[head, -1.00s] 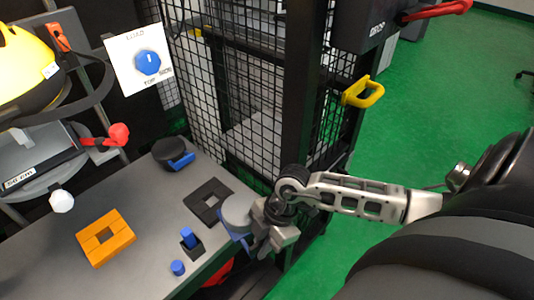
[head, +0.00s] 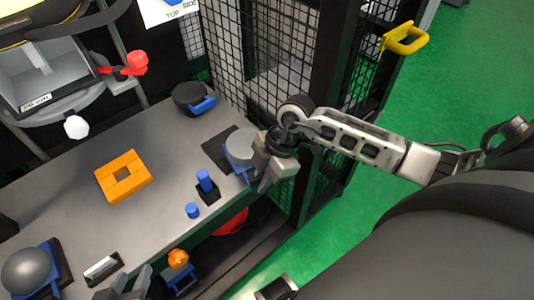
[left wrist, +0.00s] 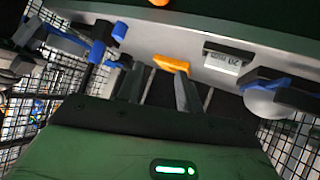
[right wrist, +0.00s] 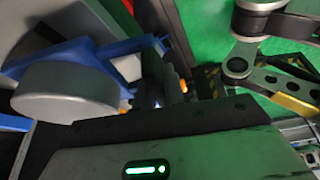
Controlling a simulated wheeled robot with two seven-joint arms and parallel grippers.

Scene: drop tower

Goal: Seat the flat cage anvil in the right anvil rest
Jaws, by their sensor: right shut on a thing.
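The flat cage anvil, a grey disc (head: 243,146) with a blue holder, is in my right gripper (head: 262,168), at the table's right edge. In the right wrist view the disc (right wrist: 68,92) is beside the shut fingers (right wrist: 165,88). A dark square plate (head: 217,150), which looks like the right anvil rest, lies on the table just left of the disc. The disc overlaps its right part in the head view; whether they touch is unclear. My left gripper (head: 130,286) is at the table's front edge; its fingers (left wrist: 158,90) are apart and empty.
A dark disc with a blue handle (head: 192,99) stands behind. The mesh cage (head: 290,60) borders the right side.

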